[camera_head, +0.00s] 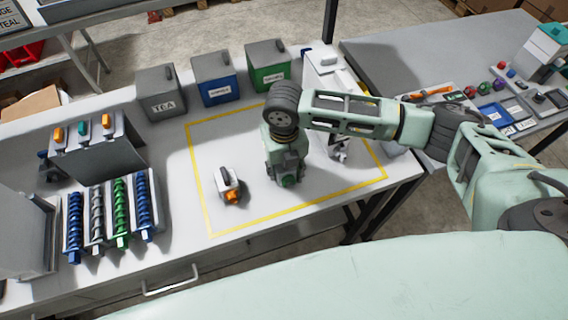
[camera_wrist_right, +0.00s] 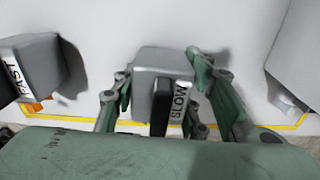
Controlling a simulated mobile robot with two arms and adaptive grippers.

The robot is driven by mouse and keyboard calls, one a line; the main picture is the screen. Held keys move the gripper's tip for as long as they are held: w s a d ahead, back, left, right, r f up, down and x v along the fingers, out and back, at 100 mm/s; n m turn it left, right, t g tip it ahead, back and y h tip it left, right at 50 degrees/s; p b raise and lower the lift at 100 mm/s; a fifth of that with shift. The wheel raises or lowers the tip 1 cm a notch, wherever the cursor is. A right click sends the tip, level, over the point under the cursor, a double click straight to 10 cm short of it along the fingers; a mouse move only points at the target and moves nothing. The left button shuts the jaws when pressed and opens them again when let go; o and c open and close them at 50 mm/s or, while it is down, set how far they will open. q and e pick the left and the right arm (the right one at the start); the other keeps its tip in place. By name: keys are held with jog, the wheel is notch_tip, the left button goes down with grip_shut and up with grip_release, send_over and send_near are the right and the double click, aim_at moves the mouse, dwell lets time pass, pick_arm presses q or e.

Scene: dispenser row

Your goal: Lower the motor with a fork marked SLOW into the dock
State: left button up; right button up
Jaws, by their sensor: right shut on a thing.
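My right gripper (camera_head: 285,172) points down over the yellow-taped area of the table in the head view. In the right wrist view my right gripper (camera_wrist_right: 163,90) is shut on a grey block-shaped motor (camera_wrist_right: 165,62) marked SLOW, with a dark part at its front. The gripper hides this motor in the head view, and I cannot tell its height above the table. A similar motor (camera_wrist_right: 28,62), marked FAST, is to the left; it also shows in the head view (camera_head: 228,181) with an orange part. I cannot make out which thing is the dock. My left gripper is out of view.
Grey (camera_head: 160,92), blue (camera_head: 215,78) and green (camera_head: 268,65) bins line the back. A stand (camera_head: 95,148) and several coiled dispensers (camera_head: 120,212) are at left. A white housing (camera_head: 320,62) stands behind my right arm. Yellow tape (camera_head: 212,205) bounds mostly clear tabletop.

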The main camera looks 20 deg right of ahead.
jog(key=shift+f, duration=0.15)
jog(key=shift+f, duration=0.15)
jog(key=o, duration=1.5)
jog(key=shift+s, duration=0.1)
